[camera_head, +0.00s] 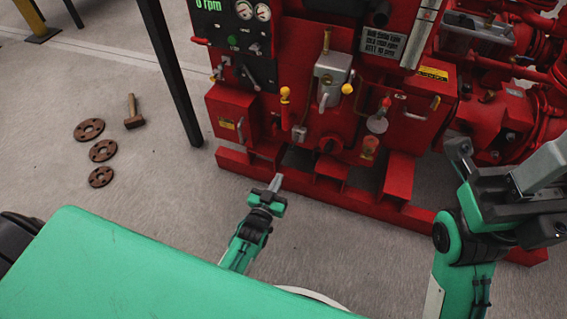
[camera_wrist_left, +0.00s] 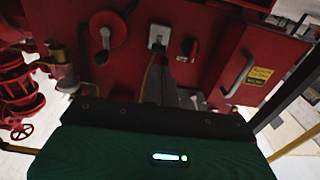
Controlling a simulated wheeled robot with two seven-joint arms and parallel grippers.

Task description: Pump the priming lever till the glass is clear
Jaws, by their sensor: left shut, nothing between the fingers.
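The red pumpset (camera_head: 330,120) stands ahead of me. An upright lever with a yellow knob (camera_head: 285,93) is on its front. Another yellow-knobbed lever (camera_head: 347,89) projects from a grey metal housing (camera_head: 332,72). A small pale fitting with a red top (camera_head: 378,122) is to the right; I cannot tell which part is the sight glass. My left gripper (camera_head: 276,183) is shut and empty, low in front of the red base frame, below the levers. Its fingers (camera_wrist_left: 175,92) also show in the left wrist view. My right gripper (camera_head: 460,152) is at the right, its jaws unclear.
A black gauge panel (camera_head: 240,40) is at the upper left of the pumpset. Rusty flanges (camera_head: 103,150) and a hammer-like tool (camera_head: 134,112) lie on the floor at left. A dark post (camera_head: 170,75) stands nearby.

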